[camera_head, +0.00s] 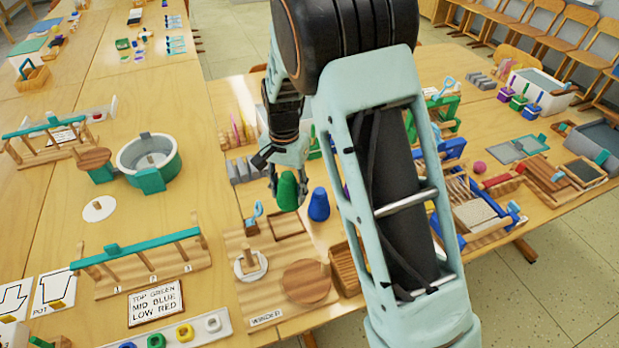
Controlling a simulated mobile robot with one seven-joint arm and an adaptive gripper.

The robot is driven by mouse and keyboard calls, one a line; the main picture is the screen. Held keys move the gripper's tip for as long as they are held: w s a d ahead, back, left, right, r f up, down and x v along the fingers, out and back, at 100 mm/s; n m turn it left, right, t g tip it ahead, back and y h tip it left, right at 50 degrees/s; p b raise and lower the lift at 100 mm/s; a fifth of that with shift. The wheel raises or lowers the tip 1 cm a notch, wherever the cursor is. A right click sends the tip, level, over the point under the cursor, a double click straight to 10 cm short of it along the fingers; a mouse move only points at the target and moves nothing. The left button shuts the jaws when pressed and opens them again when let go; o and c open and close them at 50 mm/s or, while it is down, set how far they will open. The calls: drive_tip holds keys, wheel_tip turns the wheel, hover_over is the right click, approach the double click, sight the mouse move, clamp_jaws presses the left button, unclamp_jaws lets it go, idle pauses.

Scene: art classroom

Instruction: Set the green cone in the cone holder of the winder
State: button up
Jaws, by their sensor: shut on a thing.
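My gripper (287,170) points down and is shut on the green cone (288,190), in the middle of the head view. The cone is upright between the fingers; whether its base touches anything is hard to tell. A blue cone (318,206) stands just right of it. The winder (238,300) is a wooden board with a "WINDER" label, nearer the camera. A white disc with a wooden peg (251,266), which looks like the cone holder, sits on its left part. A round wooden disc with a knob (305,281) is on its right. My gripper is beyond the winder's far edge.
A small wooden frame (287,225) and a blue-handled tool (255,215) lie near the winder's far side. A rack with a teal bar (150,262) and a green-and-white round tub (148,160) stand to the left.

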drive_tip(key=shift+a+f+m, duration=0.3)
drive_tip(key=shift+a+f, duration=0.25)
drive_tip(key=shift+a, duration=0.1)
drive_tip(key=shift+f+b, duration=1.6)
drive_tip(key=shift+f, duration=0.65)
drive_tip(key=shift+f+b, duration=0.4)
drive_tip(key=shift+f, duration=0.35)
drive_tip(key=shift+f, duration=0.4)
drive_tip(key=shift+f+b, duration=0.5)
idle(0.7)
idle(0.3)
drive_tip(key=o, duration=1.3)
drive_tip(key=shift+o, duration=0.2)
drive_tip(key=shift+r, duration=0.15)
